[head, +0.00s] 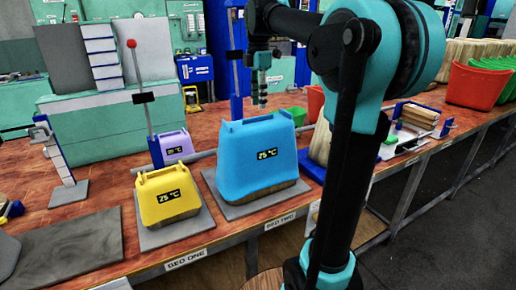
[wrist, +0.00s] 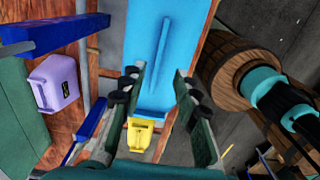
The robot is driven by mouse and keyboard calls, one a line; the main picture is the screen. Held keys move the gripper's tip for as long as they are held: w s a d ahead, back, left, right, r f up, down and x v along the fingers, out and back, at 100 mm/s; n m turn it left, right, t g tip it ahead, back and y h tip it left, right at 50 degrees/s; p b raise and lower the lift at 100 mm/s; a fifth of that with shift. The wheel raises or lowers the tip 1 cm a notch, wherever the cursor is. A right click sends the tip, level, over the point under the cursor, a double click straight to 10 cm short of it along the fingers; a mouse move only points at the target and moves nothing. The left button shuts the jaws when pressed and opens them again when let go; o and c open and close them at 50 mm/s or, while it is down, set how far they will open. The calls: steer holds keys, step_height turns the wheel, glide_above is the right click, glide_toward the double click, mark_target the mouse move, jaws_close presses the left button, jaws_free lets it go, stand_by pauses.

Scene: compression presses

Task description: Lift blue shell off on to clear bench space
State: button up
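The blue shell (head: 258,155) stands upright on a grey plate at the bed labelled BED TWO. Its display reads 25 °C, and a brownish layer shows under its lower edge. In the wrist view the blue shell (wrist: 145,45) lies beyond my fingers, with a raised ridge along its top. My gripper (head: 262,103) points down just above the shell's top in the head view. In the wrist view my gripper (wrist: 158,75) is open, its fingers spread wide with nothing between them. Whether a finger touches the shell cannot be told. The bench (head: 105,192) has bare wood around the plates.
A yellow shell (head: 160,188) stands close left of the blue one, with a purple shell (head: 177,147) behind. A blue post with a red knob (head: 131,44) rises behind the yellow shell. A dark grey slab (head: 70,248) lies front left.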

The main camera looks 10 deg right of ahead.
step_height(320, 180, down, 5)
steer(key=shift+w, duration=0.1)
stand_by(0.3)
jaws_close()
